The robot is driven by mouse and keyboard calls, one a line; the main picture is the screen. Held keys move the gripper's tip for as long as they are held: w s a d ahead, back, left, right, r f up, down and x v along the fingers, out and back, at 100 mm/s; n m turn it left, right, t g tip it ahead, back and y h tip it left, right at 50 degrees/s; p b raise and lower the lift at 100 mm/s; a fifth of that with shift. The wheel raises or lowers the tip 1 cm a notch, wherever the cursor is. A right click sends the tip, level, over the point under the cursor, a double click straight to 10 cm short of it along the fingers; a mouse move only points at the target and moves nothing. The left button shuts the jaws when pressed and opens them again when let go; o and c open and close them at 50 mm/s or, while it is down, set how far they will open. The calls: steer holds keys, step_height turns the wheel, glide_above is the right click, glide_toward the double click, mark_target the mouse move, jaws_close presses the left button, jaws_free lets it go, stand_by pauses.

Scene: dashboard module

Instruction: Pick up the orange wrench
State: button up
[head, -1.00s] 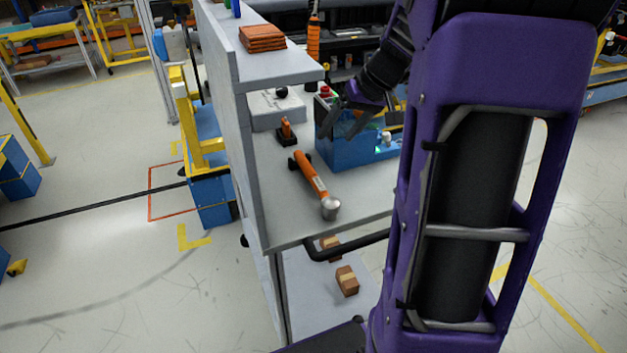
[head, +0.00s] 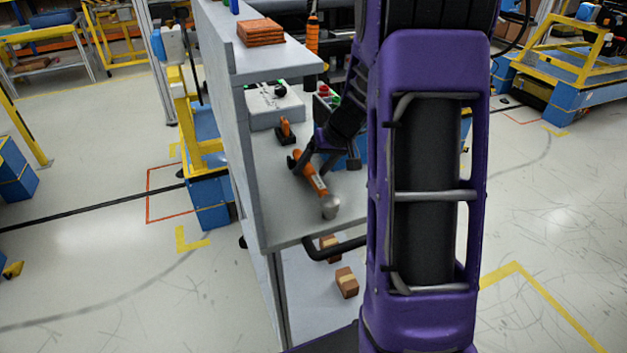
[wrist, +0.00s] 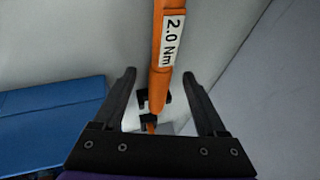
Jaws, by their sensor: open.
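The orange wrench (head: 311,176) lies on the grey shelf, with a round silver head towards the front edge. In the wrist view its orange shaft (wrist: 158,72) carries a white "2.0 Nm" label and runs up between the fingers. My gripper (head: 323,166) is over the wrench in the head view. In the wrist view my gripper (wrist: 160,75) is open, with one finger on each side of the shaft and a gap on both sides. The height of the fingers above the shelf is hard to tell.
A small orange and black tool (head: 286,131) stands behind the wrench. A white box (head: 274,107) is farther back. A blue bin (wrist: 55,107) is left of the fingers in the wrist view, mostly hidden behind my arm in the head view. A grey side panel (head: 240,150) bounds the left.

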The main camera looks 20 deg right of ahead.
steer(key=shift+w+a+f, duration=0.1)
steer(key=shift+w+f, duration=0.05)
steer(key=shift+f, duration=0.15)
jaws_close()
steer(key=shift+r, duration=0.1)
stand_by(1.1)
